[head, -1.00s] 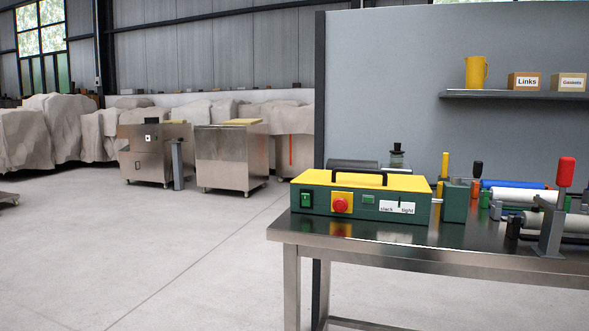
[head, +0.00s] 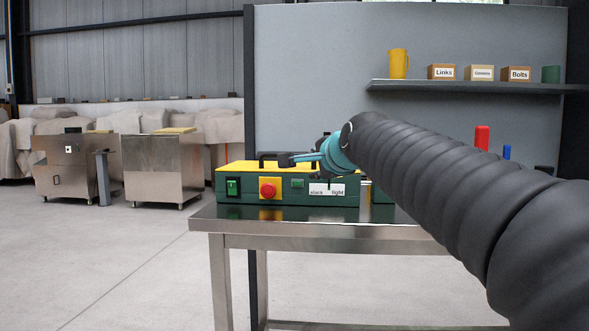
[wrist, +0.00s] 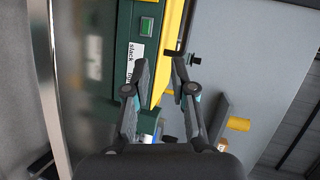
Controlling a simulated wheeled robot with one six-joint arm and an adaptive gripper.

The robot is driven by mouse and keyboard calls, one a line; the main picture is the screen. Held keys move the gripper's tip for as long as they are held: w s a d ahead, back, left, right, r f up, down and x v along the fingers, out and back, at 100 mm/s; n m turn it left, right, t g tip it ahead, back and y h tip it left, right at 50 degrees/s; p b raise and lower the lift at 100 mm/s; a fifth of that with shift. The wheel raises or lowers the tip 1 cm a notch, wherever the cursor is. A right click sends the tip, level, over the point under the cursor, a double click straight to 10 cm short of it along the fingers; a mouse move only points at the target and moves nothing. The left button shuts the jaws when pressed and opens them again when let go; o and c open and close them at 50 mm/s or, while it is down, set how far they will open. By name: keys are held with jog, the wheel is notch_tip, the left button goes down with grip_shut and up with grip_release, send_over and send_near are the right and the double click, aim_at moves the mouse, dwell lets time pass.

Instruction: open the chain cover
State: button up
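The chain cover is a yellow lid (head: 240,167) with a black handle (head: 270,156) on top of a green machine box (head: 300,197). The lid lies flat and closed on the box, which stands on the steel table. My gripper (head: 295,159) is above the right part of the lid, near the handle's right end; whether it touches is not clear. In the wrist view my gripper (wrist: 160,66) has its two fingers apart, with the yellow lid's edge (wrist: 168,50) showing between and beyond them. Nothing is held.
The front has a red stop button (head: 267,190), a green switch (head: 232,186) and a slack/tight label (head: 327,190). The steel table (head: 300,226) has free room at its front edge. A shelf (head: 470,87) with boxes and a yellow jug (head: 398,63) hangs behind.

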jog(key=shift+m+t+y, duration=0.4)
jog(key=shift+m+t, duration=0.1)
jog(key=shift+m, duration=0.4)
jog(key=r+x, duration=0.1)
jog(key=x, duration=0.4)
jog(key=a+r+x, duration=0.1)
jog(key=x, duration=0.5)
jog(key=r+p+x, duration=0.1)
jog(key=x, duration=0.5)
jog(key=shift+a+r, duration=0.1)
jog(key=shift+a, duration=0.15)
grip_shut()
